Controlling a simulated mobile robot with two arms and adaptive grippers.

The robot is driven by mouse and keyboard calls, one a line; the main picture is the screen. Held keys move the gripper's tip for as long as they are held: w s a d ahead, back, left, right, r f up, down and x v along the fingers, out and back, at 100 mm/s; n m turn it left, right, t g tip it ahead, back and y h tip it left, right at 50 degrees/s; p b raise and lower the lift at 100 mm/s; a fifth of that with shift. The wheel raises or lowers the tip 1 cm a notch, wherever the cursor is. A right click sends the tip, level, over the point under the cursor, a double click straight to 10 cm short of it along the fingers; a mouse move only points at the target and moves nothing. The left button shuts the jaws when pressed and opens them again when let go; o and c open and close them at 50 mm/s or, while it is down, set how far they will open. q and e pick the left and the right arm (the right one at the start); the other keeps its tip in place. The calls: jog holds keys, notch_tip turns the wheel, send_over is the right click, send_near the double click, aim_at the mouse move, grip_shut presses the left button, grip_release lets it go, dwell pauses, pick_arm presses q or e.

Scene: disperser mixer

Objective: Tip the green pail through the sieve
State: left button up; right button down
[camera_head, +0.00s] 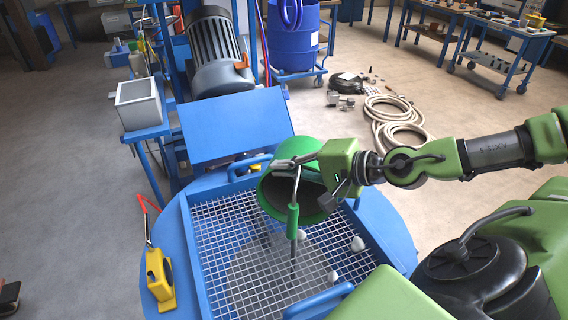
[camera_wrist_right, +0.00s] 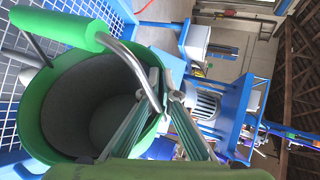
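The green pail (camera_head: 318,199) hangs tipped over the sieve (camera_head: 225,262), its mouth turned toward the camera and downward. My right gripper (camera_head: 292,164) is shut on the pail at its rim, close to the wire handle; its fingers also show in the right wrist view (camera_wrist_right: 166,90). The handle's green grip (camera_head: 293,220) hangs down over the grid. In the right wrist view the pail's grey inside (camera_wrist_right: 95,105) looks empty. Several small white lumps, such as one at the right (camera_head: 357,244), lie on the sieve. A paler round patch shows at the grid's middle. My left gripper is not in view.
The sieve has a blue frame on a round blue vat (camera_head: 172,232). A yellow device (camera_head: 160,278) with red-handled pliers (camera_head: 147,215) sits on the left rim. A raised blue lid (camera_head: 235,125) stands behind. Hoses (camera_head: 395,115) lie on the floor beyond.

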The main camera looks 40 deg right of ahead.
jog(key=s+a+r+n+p, duration=0.1)
jog(key=p, duration=0.2)
jog(key=s+a+r+n+t+p, duration=0.1)
jog(key=s+a+p, duration=0.1)
jog(key=p, duration=0.1)
jog(key=shift+a+r+t+h, duration=0.15)
jog(key=shift+r+t+h, duration=0.15)
jog(key=shift+h, duration=0.1)
dwell(0.9)
